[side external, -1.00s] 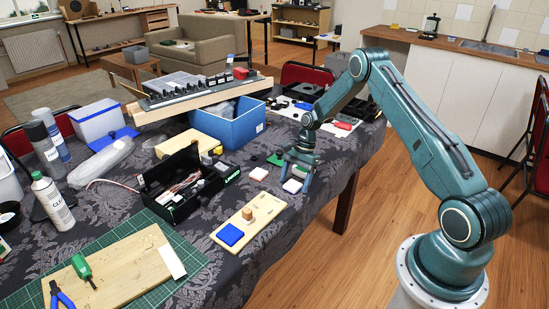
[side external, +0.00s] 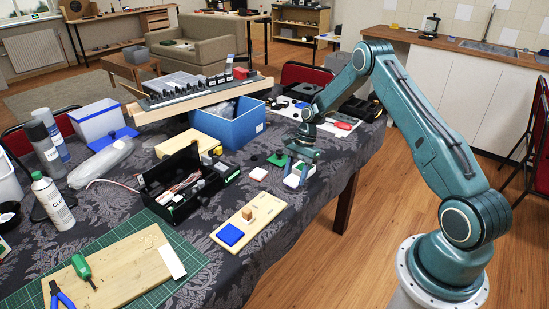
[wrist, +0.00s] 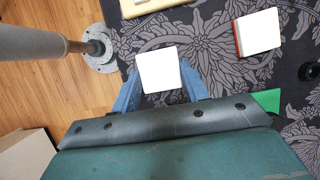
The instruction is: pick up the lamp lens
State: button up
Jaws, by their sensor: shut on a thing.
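The lamp lens is a small white square piece (side external: 292,182) near the right edge of the cloth-covered table. My gripper (side external: 295,179) is low at the table with its fingers on either side of this piece, shut on it. In the wrist view the white face of the lens (wrist: 158,69) shows between the two blue fingers (wrist: 160,86). The wrist body hides the near part of the grip. I cannot tell whether the lens still touches the cloth.
A second white square piece (side external: 258,173) with a reddish edge lies to the left. A green piece (side external: 277,160) is close behind. A wooden board (side external: 262,222) with a blue square is in front. An open black toolbox (side external: 180,206) stands to the left.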

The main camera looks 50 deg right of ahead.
aim_at(295, 177)
notch_tip(295, 177, up, 18)
jog(key=shift+f, duration=0.15)
dwell(0.3)
dwell(0.4)
jog(key=w+a+f, duration=0.1)
jog(key=a+f, duration=1)
jog(key=a, duration=0.1)
jog(key=shift+w, duration=0.25)
jog(key=shift+a+f, duration=0.1)
jog(key=shift+f, duration=0.1)
jog(key=shift+f, duration=3.1)
jog(key=shift+f, duration=0.25)
